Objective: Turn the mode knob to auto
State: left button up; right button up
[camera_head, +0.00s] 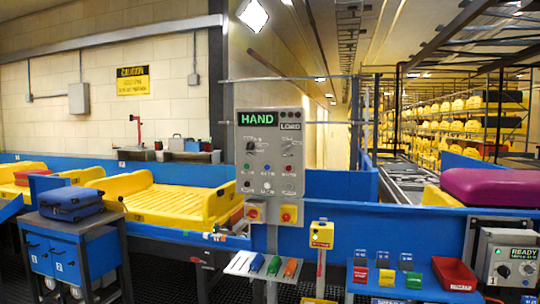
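A grey control panel (270,207) stands upright on a post near the middle of the view. Its display (258,115) reads HAND in green. A black knob (262,146) sits just below that display; it appears to be the mode knob. Its marks are too small to read, so I cannot tell its exact angle. Neither of my grippers is in view, and nothing touches the panel.
A blue conveyor carries yellow trays (165,203) at left. A blue suitcase (70,202) lies on a blue cabinet (105,253) at front left. Tools lie on a shelf (285,278) below the panel.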

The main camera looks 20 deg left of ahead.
aim_at(287, 147)
jog(key=i+l+u, duration=0.2)
jog(key=i, duration=0.3)
jog(key=i+l+u, duration=0.2)
jog(key=i+l, duration=0.2)
jog(key=i, duration=0.05)
